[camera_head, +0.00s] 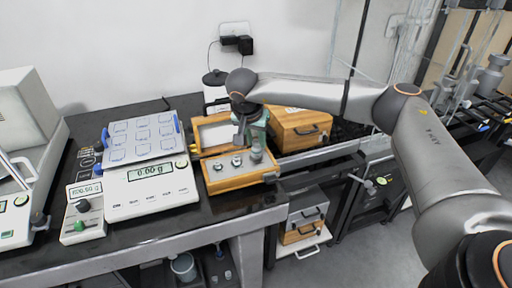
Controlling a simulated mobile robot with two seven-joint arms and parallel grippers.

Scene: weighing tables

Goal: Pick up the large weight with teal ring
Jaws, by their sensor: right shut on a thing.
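An open wooden weight box (233,183) stands on the black table, with several metal weights standing in its grey insert. My right gripper (257,147) points down over the right end of the insert. It is shut on the large weight (257,155), the biggest of those in the box. The weight is upright and looks still in or just above its place; a gap below it cannot be made out. The gripper covers its top, and its teal ring is too small to tell from the greenish gripper parts. My left gripper is out of view.
A white scale (150,198) reading 0.00 g, with a blue-handled tray on top, stands left of the box. A smaller device (83,213) with green and black knobs is beside it. A closed wooden case (300,130) stands close behind right.

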